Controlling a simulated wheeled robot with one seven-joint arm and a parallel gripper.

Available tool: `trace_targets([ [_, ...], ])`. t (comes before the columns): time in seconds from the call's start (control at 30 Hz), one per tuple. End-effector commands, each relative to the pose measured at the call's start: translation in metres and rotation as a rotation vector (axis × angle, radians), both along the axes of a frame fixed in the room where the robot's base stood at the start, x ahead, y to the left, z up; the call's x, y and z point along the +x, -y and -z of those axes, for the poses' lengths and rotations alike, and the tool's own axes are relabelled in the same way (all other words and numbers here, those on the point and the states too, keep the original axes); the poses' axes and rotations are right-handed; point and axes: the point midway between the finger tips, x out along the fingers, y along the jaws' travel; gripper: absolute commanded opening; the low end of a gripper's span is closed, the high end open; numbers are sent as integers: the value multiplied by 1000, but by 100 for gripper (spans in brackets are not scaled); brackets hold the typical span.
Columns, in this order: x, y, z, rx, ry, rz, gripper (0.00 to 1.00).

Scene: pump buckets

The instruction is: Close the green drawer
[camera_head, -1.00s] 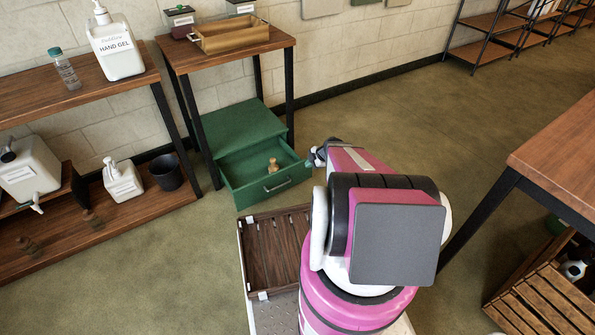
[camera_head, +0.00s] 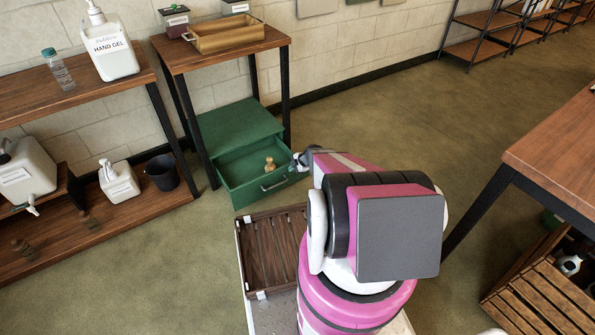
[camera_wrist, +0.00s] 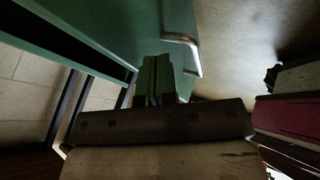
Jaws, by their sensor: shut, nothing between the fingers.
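The green drawer (camera_head: 240,180) is pulled out of the low green cabinet (camera_head: 236,126), on the floor under a small wooden table. Its metal handle (camera_head: 273,185) is on the front face, and a small tan figure (camera_head: 269,164) stands inside. My gripper (camera_head: 299,162) is at the drawer's front right corner; I cannot tell whether it touches. In the wrist view the shut, empty fingers of my gripper (camera_wrist: 157,80) point at the green drawer front (camera_wrist: 130,25), beside the handle (camera_wrist: 184,45).
A wooden slatted tray (camera_head: 270,250) lies in front of the drawer, on my base. Table legs (camera_head: 286,95) stand beside the cabinet. A shelf with a black bucket (camera_head: 162,172) is at left, and a wooden table (camera_head: 560,155) at right. The floor behind my arm is clear.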

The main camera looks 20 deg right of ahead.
Motion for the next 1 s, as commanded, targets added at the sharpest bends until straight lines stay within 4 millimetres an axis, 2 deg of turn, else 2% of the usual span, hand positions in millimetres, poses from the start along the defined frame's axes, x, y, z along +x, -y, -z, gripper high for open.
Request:
trace_targets([
  [0.13,10,-3,0,0,1,-1,0],
  [0.67,16,-4,0,0,0,0,0],
  [0.87,41,-12,1,-1,2,-1,0],
  [1.0,71,-21,2,-1,2,-2,0],
])
